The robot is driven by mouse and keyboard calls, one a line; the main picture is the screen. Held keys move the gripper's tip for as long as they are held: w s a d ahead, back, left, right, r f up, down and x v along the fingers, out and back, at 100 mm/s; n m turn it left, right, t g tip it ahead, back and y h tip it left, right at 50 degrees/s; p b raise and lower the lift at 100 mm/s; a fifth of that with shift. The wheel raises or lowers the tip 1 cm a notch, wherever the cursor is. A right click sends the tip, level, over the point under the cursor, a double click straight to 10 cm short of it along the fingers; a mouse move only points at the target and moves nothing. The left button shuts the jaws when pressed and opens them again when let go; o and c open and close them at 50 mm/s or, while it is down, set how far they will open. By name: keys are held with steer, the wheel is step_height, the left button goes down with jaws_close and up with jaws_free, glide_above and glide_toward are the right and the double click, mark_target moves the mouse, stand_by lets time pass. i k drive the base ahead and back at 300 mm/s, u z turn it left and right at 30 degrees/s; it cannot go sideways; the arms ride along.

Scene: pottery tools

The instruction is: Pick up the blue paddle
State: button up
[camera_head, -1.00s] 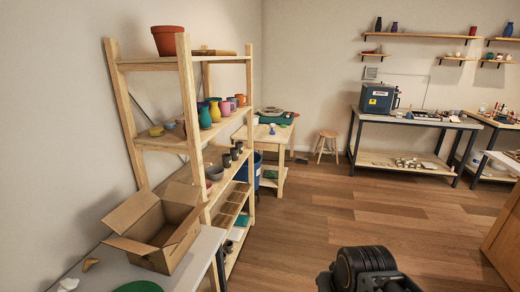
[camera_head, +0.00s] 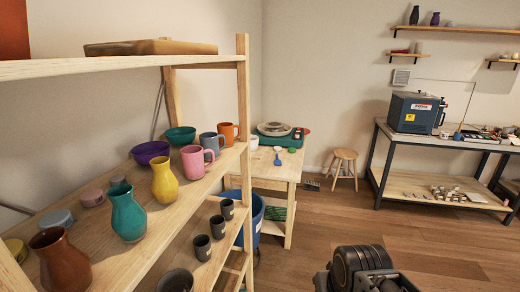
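A small blue item (camera_head: 278,157), which may be the blue paddle, lies on the near part of the small wooden table (camera_head: 262,168) behind the shelf rack. It is too small to make out its full shape. A green board (camera_head: 285,141) with a grey round disc (camera_head: 274,128) is just behind it. Black parts of my arm show at the bottom centre, well short of that table. No gripper fingers can be seen.
The wooden shelf rack (camera_head: 243,130) fills the left, with vases, mugs and bowls on it. A blue bucket (camera_head: 250,215) stands beside the small table. A stool (camera_head: 344,160) and a workbench with a blue kiln (camera_head: 414,113) stand right. Wooden floor (camera_head: 330,215) is clear between.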

mark_target(277, 162)
steer(key=i, duration=0.95)
steer(key=z, duration=1.05)
steer(key=i, duration=3.9)
steer(key=u, duration=3.75)
steer(key=i, duration=0.5)
steer(key=u, duration=0.05)
